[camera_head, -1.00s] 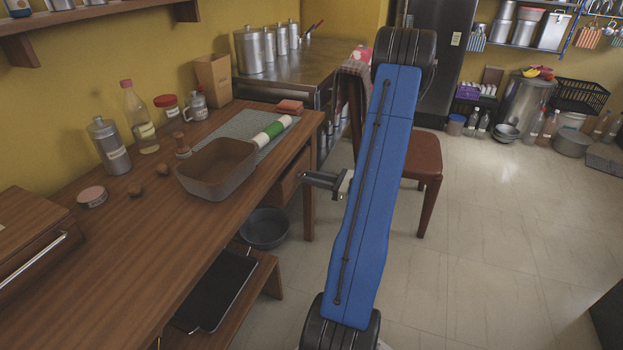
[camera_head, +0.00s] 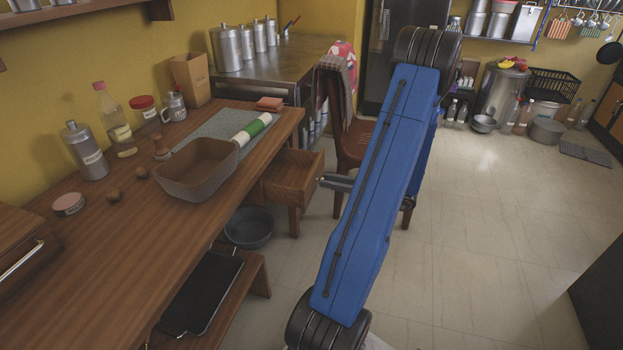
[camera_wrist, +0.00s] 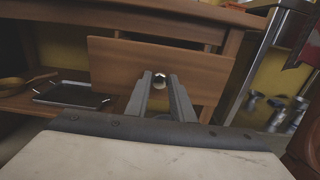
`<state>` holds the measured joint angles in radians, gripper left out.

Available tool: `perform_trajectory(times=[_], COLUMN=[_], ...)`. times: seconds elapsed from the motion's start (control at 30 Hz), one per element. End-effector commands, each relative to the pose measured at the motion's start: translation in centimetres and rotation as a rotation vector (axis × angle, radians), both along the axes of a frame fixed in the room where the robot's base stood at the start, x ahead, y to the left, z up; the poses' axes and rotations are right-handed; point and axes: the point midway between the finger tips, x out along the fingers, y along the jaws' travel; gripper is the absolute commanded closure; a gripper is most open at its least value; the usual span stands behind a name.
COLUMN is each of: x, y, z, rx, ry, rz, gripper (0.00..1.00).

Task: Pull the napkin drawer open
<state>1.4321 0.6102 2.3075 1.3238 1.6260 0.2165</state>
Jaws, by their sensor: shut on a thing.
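The napkin drawer (camera_head: 292,178) is a wooden drawer under the right end of the wooden table. It is pulled partly out, and its inside shows from above in the head view. Its flat front panel (camera_wrist: 115,62) fills the middle of the wrist view, with a dark gap above it. My gripper (camera_wrist: 160,80) is shut on the small round metal knob (camera_wrist: 159,82) at the drawer front. In the head view my gripper (camera_head: 323,180) reaches the drawer front from the right, partly hidden by my blue arm.
The wooden table (camera_head: 110,240) holds a brown basket (camera_head: 197,172), a bottle and jars. A chair (camera_head: 358,140) with a cloth stands just behind my arm. A dark bowl (camera_head: 249,230) sits below the drawer.

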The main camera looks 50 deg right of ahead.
Motion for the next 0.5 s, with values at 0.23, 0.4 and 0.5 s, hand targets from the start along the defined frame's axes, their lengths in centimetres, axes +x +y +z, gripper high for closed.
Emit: perform_trajectory(times=[0.23,0.4,0.5], x=[-4.6,-6.3,-6.9], y=[-2.0,-2.7,-2.9], z=[0.0,0.0,0.0], rx=[0.0,0.0,0.0], ry=[-0.001,0.0,-0.001], rz=[-0.003,-0.002,0.0], gripper=[1.0,1.0,1.0])
